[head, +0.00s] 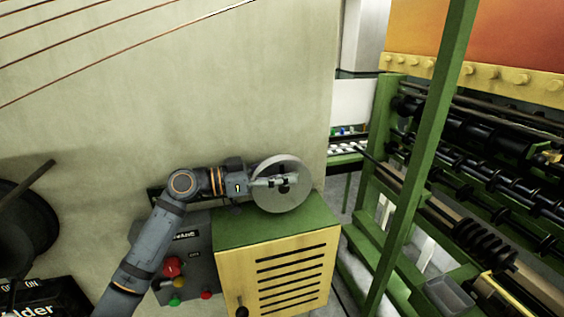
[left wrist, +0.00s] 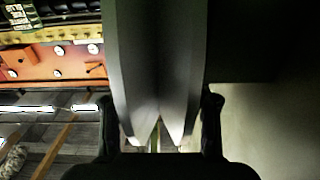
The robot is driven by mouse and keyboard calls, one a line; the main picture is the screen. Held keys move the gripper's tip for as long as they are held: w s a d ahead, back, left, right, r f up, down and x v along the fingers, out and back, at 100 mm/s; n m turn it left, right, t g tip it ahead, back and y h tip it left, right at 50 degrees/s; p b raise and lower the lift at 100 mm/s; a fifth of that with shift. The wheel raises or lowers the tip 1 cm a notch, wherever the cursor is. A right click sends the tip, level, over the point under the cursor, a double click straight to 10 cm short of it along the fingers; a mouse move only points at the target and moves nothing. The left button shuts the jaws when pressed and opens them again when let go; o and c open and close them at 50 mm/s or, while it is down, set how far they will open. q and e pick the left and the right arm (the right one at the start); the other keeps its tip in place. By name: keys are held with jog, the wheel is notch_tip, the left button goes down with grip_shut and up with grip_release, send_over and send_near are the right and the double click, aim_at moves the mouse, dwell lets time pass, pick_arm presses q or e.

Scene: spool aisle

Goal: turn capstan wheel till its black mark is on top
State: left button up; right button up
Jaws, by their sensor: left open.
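The capstan wheel (head: 299,201) is a pale grey disc standing upright above a yellow and green cabinet. My left gripper (head: 284,183) comes in from the left and is in front of the wheel's face, near its middle. In the left wrist view, my open left gripper (left wrist: 160,125) has one dark finger on each side of a tall grey surface, apparently part of the wheel. I cannot tell whether the fingers touch it. Dark patches show near the wheel's centre, but I cannot make out the black mark for certain. My right gripper is not in view.
The louvred yellow cabinet (head: 290,275) with a green top stands below the wheel. A grey control box (head: 190,262) with coloured buttons is left of it. A green machine frame (head: 420,180) with black rollers stands at right. A pale wall is behind.

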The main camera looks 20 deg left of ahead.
pick_arm(q)
grip_shut()
dwell(0.3)
jog(key=shift+d+r, duration=0.1)
jog(key=shift+w+d+r+g+y, duration=0.1)
jog(key=shift+g+y, duration=0.2)
jog(key=shift+y, duration=0.5)
jog(key=shift+f, duration=0.2)
